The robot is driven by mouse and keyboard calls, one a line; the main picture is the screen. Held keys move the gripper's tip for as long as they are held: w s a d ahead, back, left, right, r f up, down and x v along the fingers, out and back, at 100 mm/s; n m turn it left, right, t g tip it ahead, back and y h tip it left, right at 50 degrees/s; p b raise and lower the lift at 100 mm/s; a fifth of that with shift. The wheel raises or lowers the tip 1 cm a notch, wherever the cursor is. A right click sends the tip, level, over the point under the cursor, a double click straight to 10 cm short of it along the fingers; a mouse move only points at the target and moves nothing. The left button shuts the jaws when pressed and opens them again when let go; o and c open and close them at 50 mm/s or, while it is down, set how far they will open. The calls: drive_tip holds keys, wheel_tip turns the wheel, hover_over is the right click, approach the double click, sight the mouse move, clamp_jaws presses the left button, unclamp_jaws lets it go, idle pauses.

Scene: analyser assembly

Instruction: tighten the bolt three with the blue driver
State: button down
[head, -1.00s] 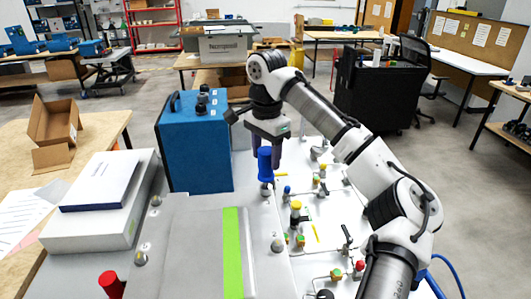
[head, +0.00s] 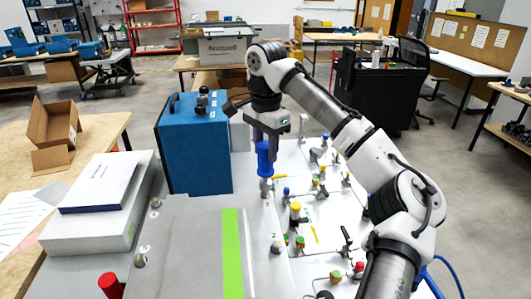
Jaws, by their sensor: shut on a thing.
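The blue driver (head: 264,160) stands upright near the back right corner of the grey panel (head: 190,235). My gripper (head: 265,147) is above it, pointing down, with its dark fingers shut on the driver's upper part. A silver bolt (head: 266,186) shows directly below the driver; whether the driver's tip touches it is hard to tell. Other bolts stand on the panel: one at the right edge (head: 276,247) with a "2" beside it, one at the back left (head: 155,202) and one at the left (head: 139,260). I cannot read a number at the bolt under the driver.
A blue box with a handle (head: 195,150) stands close to the left of my gripper. A red driver (head: 110,285) is at the front left. A white board (head: 325,215) with valves and fittings lies to the right. A white case (head: 100,210) is at the left.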

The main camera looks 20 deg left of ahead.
drive_tip(key=shift+w+r, duration=0.15)
drive_tip(key=shift+r, duration=1.85)
